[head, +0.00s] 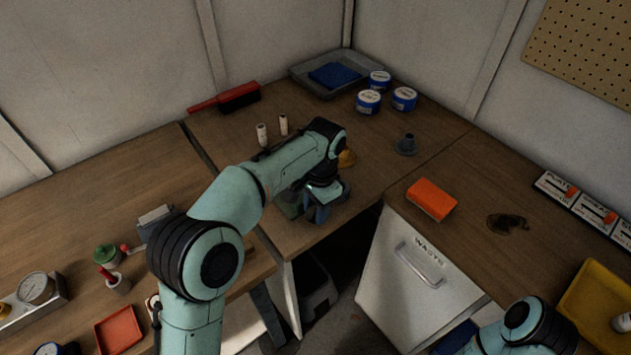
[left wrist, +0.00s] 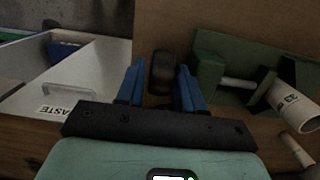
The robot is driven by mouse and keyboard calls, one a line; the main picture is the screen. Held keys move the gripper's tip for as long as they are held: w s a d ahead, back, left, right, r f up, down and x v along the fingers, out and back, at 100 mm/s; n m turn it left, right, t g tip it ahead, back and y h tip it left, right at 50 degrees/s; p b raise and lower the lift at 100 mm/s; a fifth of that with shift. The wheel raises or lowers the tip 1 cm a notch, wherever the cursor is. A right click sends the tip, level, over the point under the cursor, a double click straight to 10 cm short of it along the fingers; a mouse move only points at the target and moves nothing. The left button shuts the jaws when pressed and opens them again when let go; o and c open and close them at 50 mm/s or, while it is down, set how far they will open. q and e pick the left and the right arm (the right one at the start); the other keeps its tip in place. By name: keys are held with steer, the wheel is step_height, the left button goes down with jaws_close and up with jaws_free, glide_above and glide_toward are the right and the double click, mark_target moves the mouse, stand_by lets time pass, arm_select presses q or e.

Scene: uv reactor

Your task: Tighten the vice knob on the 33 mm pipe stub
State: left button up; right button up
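The green vice (left wrist: 210,75) shows at the right of the left wrist view, with a metal rod between its jaws. The white pipe stub marked 33 (left wrist: 293,105) lies tilted at its right side. The dark vice knob (left wrist: 162,72) stands between the two blue fingers of my left gripper (left wrist: 158,90). The fingers are apart, one on each side of the knob; a small gap shows on the left, and contact on the right is unclear. In the head view my left gripper (head: 320,210) is over the bench corner, hiding most of the vice (head: 290,208). My right gripper is out of view.
Two white stubs (head: 262,134) stand behind my left arm.

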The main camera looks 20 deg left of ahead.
mark_target(315, 207)
arm_select(q)
steer(key=b, duration=0.2)
steer(key=shift+s+a+f+t+b, duration=0.1)
steer(key=shift+a+f+t+b, duration=0.1)
steer(key=shift+t+b, duration=0.1)
step_height(315, 207, up, 14)
steer(key=p, duration=0.4)
steer(key=shift+h+p, duration=0.3)
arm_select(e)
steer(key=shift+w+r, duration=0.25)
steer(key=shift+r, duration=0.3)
